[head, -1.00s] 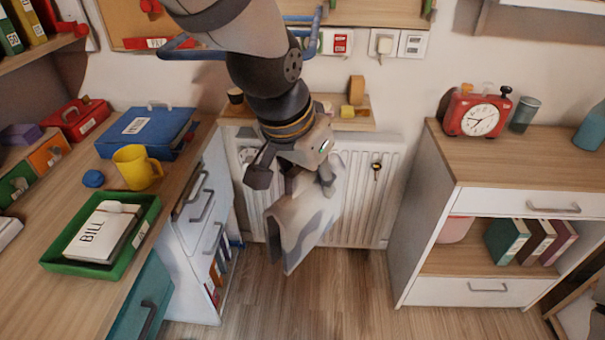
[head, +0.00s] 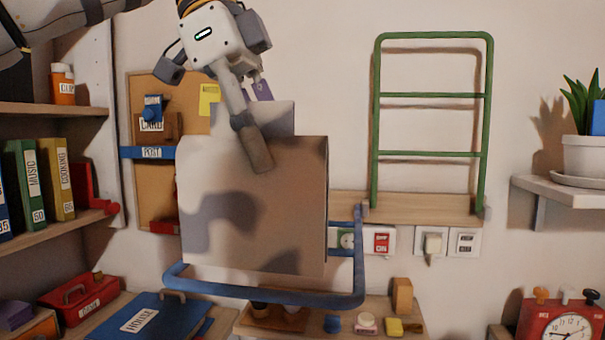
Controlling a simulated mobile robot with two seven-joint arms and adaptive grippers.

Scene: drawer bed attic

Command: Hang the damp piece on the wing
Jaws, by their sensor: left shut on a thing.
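The damp piece is a pale grey-and-cream cloth (head: 215,230) with darker grey patches. It hangs in a broad folded shape, its top pinched by my left gripper (head: 258,128). One finger lies in front of the cloth; the other is partly hidden behind it. A blue wing (head: 260,292) stands out low from the wall, and its front bar passes just below the cloth's lower edge in the picture. I cannot tell whether they touch. A green wing (head: 432,95) with crossbars stands upright against the wall, empty. My right gripper is not in view.
A wooden wall strip (head: 400,208) runs under the green wing, above switches (head: 382,241). A corkboard (head: 150,195) is behind my gripper. Binder shelves (head: 55,185) are left, a plant shelf (head: 570,192) right. Small items stand on a ledge (head: 290,322) below the blue wing.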

